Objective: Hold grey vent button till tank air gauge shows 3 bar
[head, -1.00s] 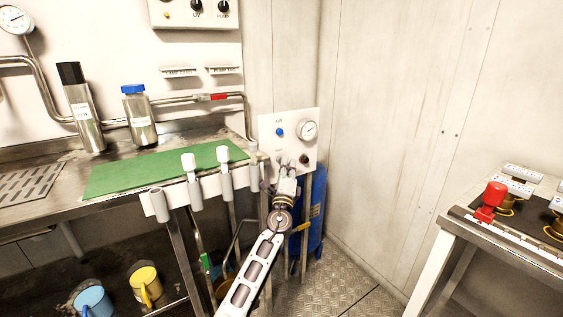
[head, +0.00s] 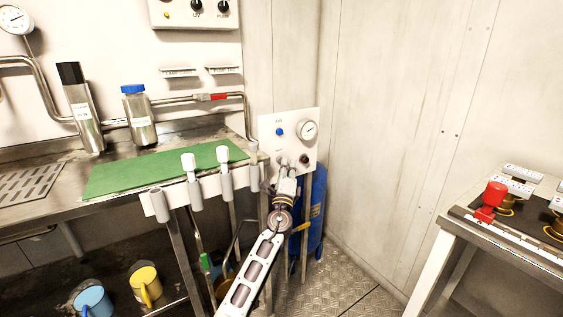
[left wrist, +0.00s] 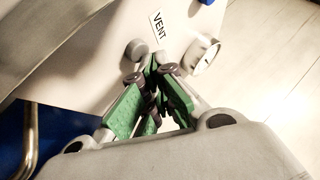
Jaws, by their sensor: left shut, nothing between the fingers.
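The white panel (head: 268,145) stands at the end of the bench in the head view. It carries the round air gauge (head: 309,130), whose needle is too small to read. The grey vent button (left wrist: 136,49) sits below the VENT label (left wrist: 158,25) in the left wrist view. My left gripper (left wrist: 156,66) is shut and empty, its green-padded fingers pointing at the panel with the tips close beside the button. I cannot tell whether they touch it. In the head view the left gripper (head: 287,172) is at the panel's lower edge. My right gripper is out of view.
A blue knob (head: 280,132) and a dark knob (head: 304,160) are on the same panel. A blue cylinder (head: 318,205) stands below it. A table with a red valve (head: 490,203) is at the right.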

